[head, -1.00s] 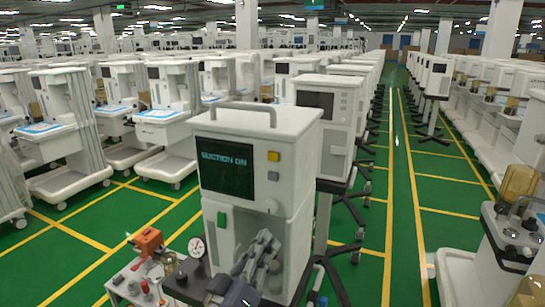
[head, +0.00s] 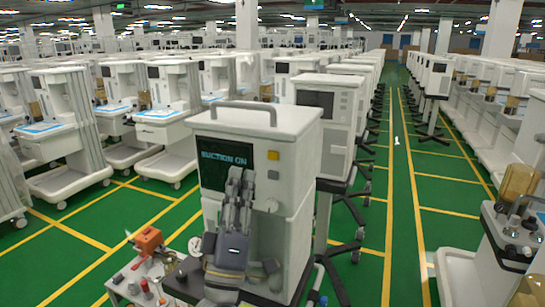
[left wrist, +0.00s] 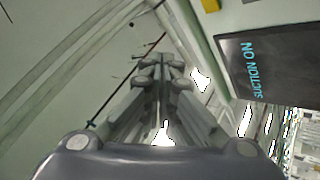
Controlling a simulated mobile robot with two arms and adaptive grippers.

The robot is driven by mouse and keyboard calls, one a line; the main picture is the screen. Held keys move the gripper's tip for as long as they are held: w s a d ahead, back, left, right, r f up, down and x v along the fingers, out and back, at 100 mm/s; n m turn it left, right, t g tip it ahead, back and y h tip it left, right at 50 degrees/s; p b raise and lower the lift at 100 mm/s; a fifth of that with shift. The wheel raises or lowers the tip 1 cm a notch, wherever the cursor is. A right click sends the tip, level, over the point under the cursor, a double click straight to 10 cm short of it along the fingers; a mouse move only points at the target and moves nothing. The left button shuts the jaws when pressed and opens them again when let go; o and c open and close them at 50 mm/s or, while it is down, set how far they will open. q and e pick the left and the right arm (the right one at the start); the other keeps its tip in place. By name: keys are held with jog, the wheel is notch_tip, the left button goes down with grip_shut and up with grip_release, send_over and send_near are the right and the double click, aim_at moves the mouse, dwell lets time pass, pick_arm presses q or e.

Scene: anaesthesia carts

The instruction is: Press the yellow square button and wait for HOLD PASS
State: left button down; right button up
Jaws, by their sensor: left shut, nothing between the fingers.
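The yellow square button (head: 273,155) is on the upper right of the white machine's front panel, right of its dark screen (head: 212,165). The screen reads "SUCTION ON" in cyan. My left gripper (head: 240,174) is shut and empty, fingers pointing up. In the head view it overlaps the screen's lower right part, left of and below the yellow button. In the left wrist view the shut fingertips (left wrist: 160,62) appear left of the screen (left wrist: 255,62). A piece of the yellow button (left wrist: 211,4) shows at the top edge, apart from the fingertips. My right gripper is not in view.
A grey square button (head: 273,175) sits just below the yellow one, and a white knob (head: 272,206) lower down. A small table with an orange device (head: 148,240) stands at the lower left. More machines line both sides of a green aisle (head: 405,215).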

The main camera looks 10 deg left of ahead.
aim_at(273, 155)
pick_arm(q)
jog(key=shift+w+d+b, duration=0.35)
jog(key=shift+w+b, duration=0.1)
jog(key=shift+w, duration=0.95)
jog(key=shift+w+d+b, duration=0.4)
jog(key=shift+w, duration=0.95)
jog(key=shift+w+d+b, duration=0.35)
jog(key=shift+w+b, duration=0.1)
jog(key=shift+w, duration=0.95)
jog(key=shift+w, duration=0.15)
jog(key=shift+w+d, duration=0.1)
jog(key=shift+w, duration=0.15)
jog(key=shift+w+d+b, duration=0.1)
jog(key=shift+w+b, duration=0.3)
jog(key=shift+s, duration=0.15)
jog(key=shift+s+a+p, duration=0.2)
jog(key=shift+s+p, duration=0.2)
jog(key=shift+s, duration=0.3)
